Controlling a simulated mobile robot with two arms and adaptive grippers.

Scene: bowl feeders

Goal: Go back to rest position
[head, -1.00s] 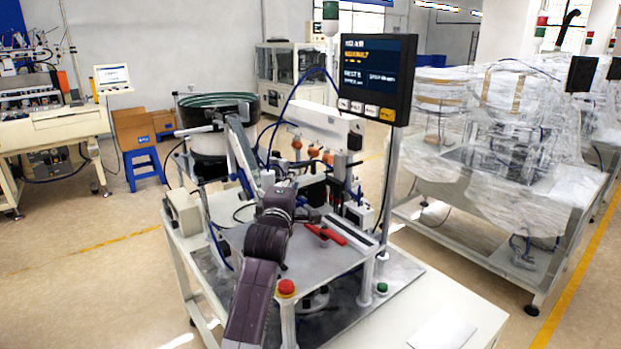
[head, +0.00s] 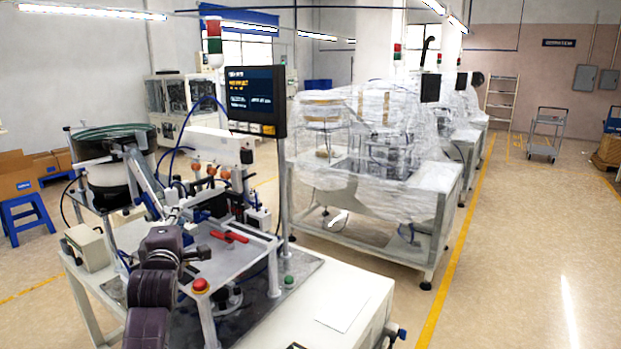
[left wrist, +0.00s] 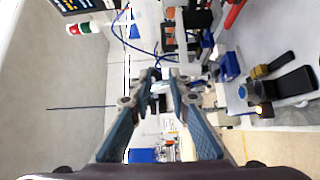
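My left arm comes in from the bottom left of the head view, with its left gripper (head: 197,254) low over the grey top of the feeder machine. The gripper is small and dark there. In the left wrist view the two fingers of this gripper (left wrist: 163,78) stand apart with nothing between them. Its fingertips point at the machine parts and the room behind. My right gripper is not in view.
The feeder machine carries a bowl feeder (head: 112,180), a display screen (head: 250,100), a red handle (head: 230,237) and a red button (head: 200,285). A plastic-wrapped machine (head: 360,140) stands behind. The floor at right (head: 530,240) is clear.

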